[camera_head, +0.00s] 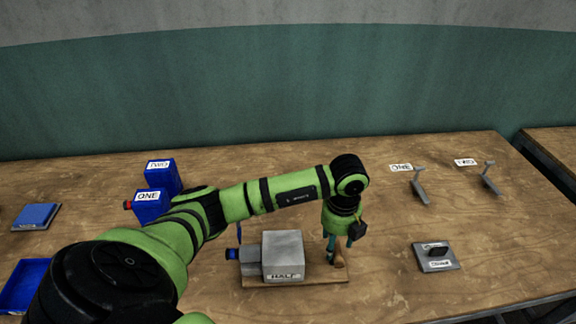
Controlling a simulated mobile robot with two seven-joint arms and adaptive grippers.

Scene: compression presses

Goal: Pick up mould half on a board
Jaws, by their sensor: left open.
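A grey block-shaped mould half (283,255) with a label that seems to read "HALF" sits on a thin wooden board (325,277) on the table. A smaller grey part with a blue end (232,254) joins or touches its left side. My left gripper (340,246) points down just right of the block, over the right end of the board. Its fingers are open, and a small brown piece (339,259) shows at or below the fingertips; I cannot tell whether they touch it. My right gripper is not in view.
Two blue boxes, "TWO" (162,175) and "ONE" (148,207), stand behind my left arm. A blue tray (27,283) and blue pad (36,216) lie at left. Two grey levers (419,187) (490,180) and a grey plate (437,258) lie at right. The table's middle back is clear.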

